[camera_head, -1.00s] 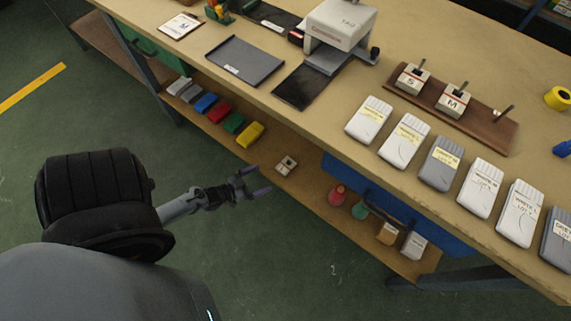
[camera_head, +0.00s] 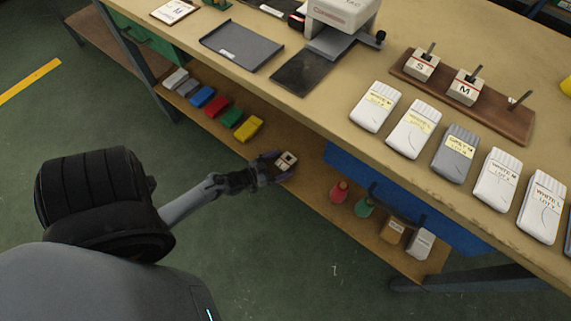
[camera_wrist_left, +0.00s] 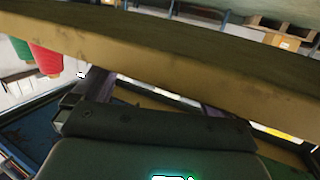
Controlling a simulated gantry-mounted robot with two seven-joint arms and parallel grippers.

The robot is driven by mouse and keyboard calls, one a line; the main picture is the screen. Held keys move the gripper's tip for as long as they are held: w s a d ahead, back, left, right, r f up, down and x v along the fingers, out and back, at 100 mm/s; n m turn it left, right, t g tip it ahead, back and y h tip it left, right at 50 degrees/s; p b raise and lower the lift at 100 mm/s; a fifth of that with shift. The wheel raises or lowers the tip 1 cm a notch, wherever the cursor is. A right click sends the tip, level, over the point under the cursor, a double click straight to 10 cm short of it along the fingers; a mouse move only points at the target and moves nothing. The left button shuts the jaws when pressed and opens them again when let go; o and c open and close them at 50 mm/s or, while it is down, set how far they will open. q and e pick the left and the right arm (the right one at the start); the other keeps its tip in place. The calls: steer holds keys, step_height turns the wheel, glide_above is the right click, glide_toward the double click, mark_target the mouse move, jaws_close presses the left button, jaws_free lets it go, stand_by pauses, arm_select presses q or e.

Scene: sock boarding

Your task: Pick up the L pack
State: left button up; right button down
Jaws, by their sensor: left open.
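A small pale block (camera_head: 287,160) lies on the lower wooden shelf; its lettering is too small to read. It resembles the S block (camera_head: 422,65) and M block (camera_head: 466,87) on the brown rack above. My left gripper (camera_head: 276,168) is open at the block, its fingers at the block's near side and partly around it; contact cannot be told. In the left wrist view the fingers (camera_wrist_left: 155,97) are spread before a wooden edge, and the block is hidden. On the bench top, a white pack labelled L (camera_head: 541,207) lies at the right. My right gripper is not in view.
The lower shelf (camera_head: 308,185) also holds coloured packs (camera_head: 217,107) to the left and spools (camera_head: 339,191) to the right. The bench top (camera_head: 325,125) overhangs behind the gripper. A blue panel (camera_head: 400,205) hangs beneath it. The floor in front is clear.

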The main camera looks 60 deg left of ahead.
arm_select(q)
steer(key=shift+w, duration=0.5)
steer(key=shift+s, duration=0.1)
steer(key=shift+s, duration=0.1)
steer(key=shift+c, duration=0.8)
steer(key=c, duration=1.1)
steer(key=shift+r, duration=0.1)
